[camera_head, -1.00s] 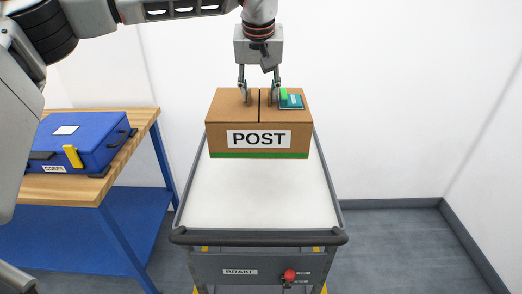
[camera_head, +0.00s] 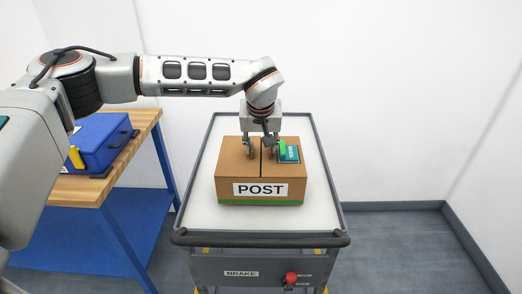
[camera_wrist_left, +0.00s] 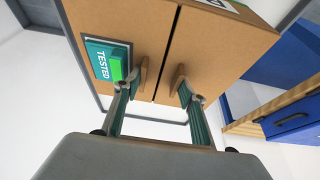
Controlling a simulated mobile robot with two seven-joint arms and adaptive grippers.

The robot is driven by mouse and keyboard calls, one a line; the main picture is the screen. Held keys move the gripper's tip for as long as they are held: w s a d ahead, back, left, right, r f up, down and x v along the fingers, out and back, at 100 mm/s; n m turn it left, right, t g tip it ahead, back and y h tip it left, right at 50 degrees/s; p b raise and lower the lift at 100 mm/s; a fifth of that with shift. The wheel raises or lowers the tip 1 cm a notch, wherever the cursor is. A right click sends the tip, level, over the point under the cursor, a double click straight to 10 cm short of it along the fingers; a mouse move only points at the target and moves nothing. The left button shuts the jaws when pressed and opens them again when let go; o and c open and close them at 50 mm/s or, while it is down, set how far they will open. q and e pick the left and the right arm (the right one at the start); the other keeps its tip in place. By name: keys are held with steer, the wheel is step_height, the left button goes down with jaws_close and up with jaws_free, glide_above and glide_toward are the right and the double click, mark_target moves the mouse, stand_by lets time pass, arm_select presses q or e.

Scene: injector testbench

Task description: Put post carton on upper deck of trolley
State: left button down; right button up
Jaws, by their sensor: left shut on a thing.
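The post carton (camera_head: 261,189) is a brown box with a white POST label and a green stripe along its lower edge. It is upright over the white upper deck (camera_head: 318,212) of the grey trolley, around the middle; whether its underside touches the deck is hard to tell. My left gripper (camera_head: 262,150) comes down from above and is shut on the carton at its top. In the left wrist view the fingers (camera_wrist_left: 160,93) are at brown tabs on either side of the carton's dark centre seam. My right gripper is out of view.
A green TESTED piece (camera_head: 288,152) lies on the carton top, beside the fingers. The deck has a raised grey rim (camera_head: 328,160). A wooden-topped bench (camera_head: 85,193) with a blue case (camera_head: 103,142) stands left. The trolley front has a red knob (camera_head: 290,279).

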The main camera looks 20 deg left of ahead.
arm_select(q)
steer(key=shift+f, duration=0.7)
steer(key=c, duration=1.2)
jaws_free()
steer(key=shift+f, duration=0.15)
steer(key=shift+c, duration=0.2)
steer(key=v, duration=1.2)
steer(key=shift+s, duration=0.1)
